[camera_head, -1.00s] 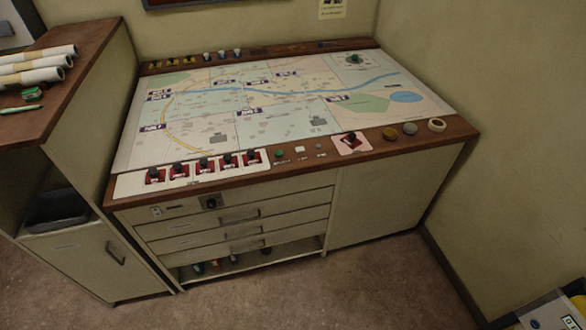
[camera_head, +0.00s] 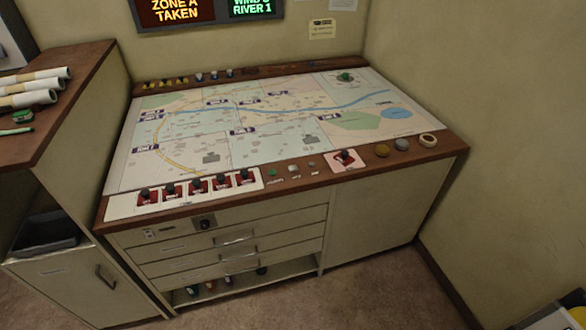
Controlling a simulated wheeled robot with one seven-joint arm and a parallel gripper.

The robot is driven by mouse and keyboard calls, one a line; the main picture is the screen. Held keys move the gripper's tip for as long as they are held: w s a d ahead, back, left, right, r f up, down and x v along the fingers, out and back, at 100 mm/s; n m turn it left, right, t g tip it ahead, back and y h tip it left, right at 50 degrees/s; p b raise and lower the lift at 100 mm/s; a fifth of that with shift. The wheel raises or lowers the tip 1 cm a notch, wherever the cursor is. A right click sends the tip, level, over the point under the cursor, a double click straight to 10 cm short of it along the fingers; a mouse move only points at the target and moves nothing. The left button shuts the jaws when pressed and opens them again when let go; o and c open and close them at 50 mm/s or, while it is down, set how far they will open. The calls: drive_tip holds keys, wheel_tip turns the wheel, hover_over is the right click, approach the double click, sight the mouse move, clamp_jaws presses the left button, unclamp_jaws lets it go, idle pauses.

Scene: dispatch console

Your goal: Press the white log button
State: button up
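The white log button (camera_head: 295,168) is a small, pale, squarish button on the wooden front edge of the map console (camera_head: 440,152). A green button (camera_head: 272,173) sits just left of it, and a small grey knob or button (camera_head: 312,164) just right of it. The labels below them are too small to read. Nothing covers the white button. My gripper is not in this view.
A tape roll (camera_head: 428,140) is at the right corner. A taller cabinet (camera_head: 75,130) stands left. Floor (camera_head: 375,285) in front is clear.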

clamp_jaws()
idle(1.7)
